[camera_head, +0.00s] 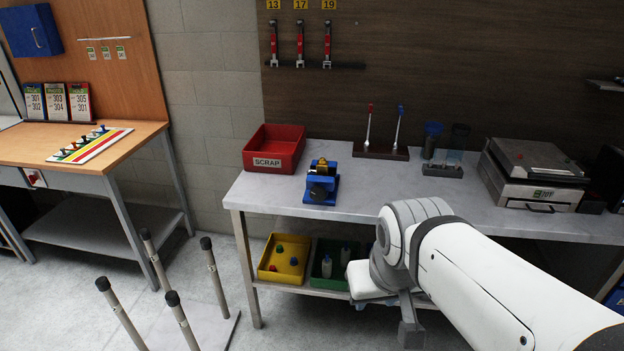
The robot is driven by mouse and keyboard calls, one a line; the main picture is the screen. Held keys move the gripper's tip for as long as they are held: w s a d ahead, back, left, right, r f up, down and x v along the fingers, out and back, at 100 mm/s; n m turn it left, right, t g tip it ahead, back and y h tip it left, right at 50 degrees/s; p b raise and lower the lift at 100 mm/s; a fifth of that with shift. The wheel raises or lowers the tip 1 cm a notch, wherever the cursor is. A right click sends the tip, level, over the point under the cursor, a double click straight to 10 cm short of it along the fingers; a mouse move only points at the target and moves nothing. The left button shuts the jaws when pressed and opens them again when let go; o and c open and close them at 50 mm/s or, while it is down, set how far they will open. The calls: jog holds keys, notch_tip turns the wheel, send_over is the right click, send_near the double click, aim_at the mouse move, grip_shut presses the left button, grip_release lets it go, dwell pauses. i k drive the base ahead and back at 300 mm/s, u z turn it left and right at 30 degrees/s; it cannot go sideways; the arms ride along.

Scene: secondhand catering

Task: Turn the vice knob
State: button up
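A small blue vice (321,185) with brass-coloured jaws on top stands on the grey workbench (250,195), near its front edge. Its dark knob (319,191) is on the side facing me. My white arm reaches in from the lower right. My gripper (411,331) hangs low in front of the bench, below and to the right of the vice and apart from it. Only a grey part of the gripper shows, and I cannot see whether its fingers are open or shut.
A red SCRAP bin (273,149) stands left of the vice. A dark rack (381,152) and a metal press-like box (528,175) stand further right. Yellow (265,270) and green (318,283) bins sit on the lower shelf. Upright posts (216,277) stand on the floor at left.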

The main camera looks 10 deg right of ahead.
aim_at(317, 193)
jog(key=i, duration=0.9)
jog(key=u, duration=0.05)
